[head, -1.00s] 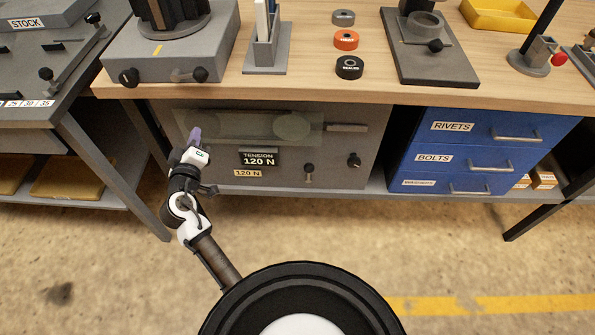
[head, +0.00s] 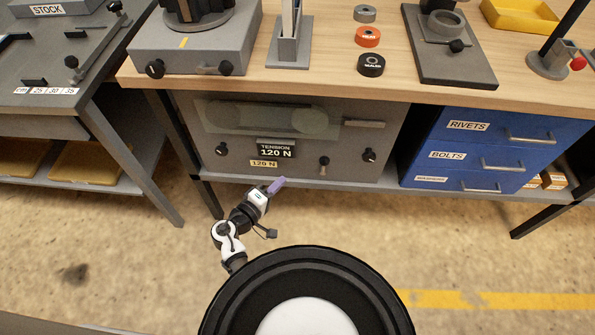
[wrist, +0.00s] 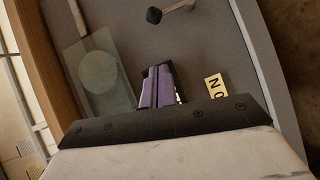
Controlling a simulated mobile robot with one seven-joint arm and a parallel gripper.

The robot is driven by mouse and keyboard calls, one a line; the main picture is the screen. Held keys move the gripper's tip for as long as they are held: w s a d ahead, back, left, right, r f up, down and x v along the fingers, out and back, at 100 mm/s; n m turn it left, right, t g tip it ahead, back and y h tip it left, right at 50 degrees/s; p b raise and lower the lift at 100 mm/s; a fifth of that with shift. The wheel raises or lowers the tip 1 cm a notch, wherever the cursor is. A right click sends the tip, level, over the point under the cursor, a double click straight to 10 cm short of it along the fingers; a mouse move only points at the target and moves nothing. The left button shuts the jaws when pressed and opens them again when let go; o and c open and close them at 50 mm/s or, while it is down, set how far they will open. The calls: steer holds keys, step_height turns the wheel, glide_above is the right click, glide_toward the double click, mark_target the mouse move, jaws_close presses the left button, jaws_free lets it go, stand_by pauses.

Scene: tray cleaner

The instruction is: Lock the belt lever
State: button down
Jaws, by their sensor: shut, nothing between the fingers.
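The grey belt unit (head: 345,145) under the bench has a small lever (head: 323,166) low on its front, standing upright with its black knob at the top. It also shows at the top edge of the wrist view (wrist: 175,9). I cannot tell for sure that it is the belt lever. My gripper (head: 277,185), with purple fingers, is shut and empty. In the head view it appears below and left of the lever, apart from it. In the wrist view its fingers (wrist: 156,86) cover the tension display, beside the yellow label (wrist: 214,87).
The unit also has black knobs at left (head: 222,148) and right (head: 369,155), a belt window (head: 260,118) and a bar handle (head: 364,124). Blue drawers (head: 470,150) stand to the right. A table leg (head: 185,150) is at the left. The floor in front is clear.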

steer(key=p+x, duration=0.1)
steer(key=x, duration=0.3)
steer(key=s+d+p+x, duration=0.1)
steer(key=x, duration=0.3)
steer(key=d+p+x, duration=0.1)
steer(key=x, duration=0.3)
steer(key=shift+s+d+f, duration=0.15)
steer(key=shift+d+f, duration=0.05)
steer(key=shift+f, duration=0.1)
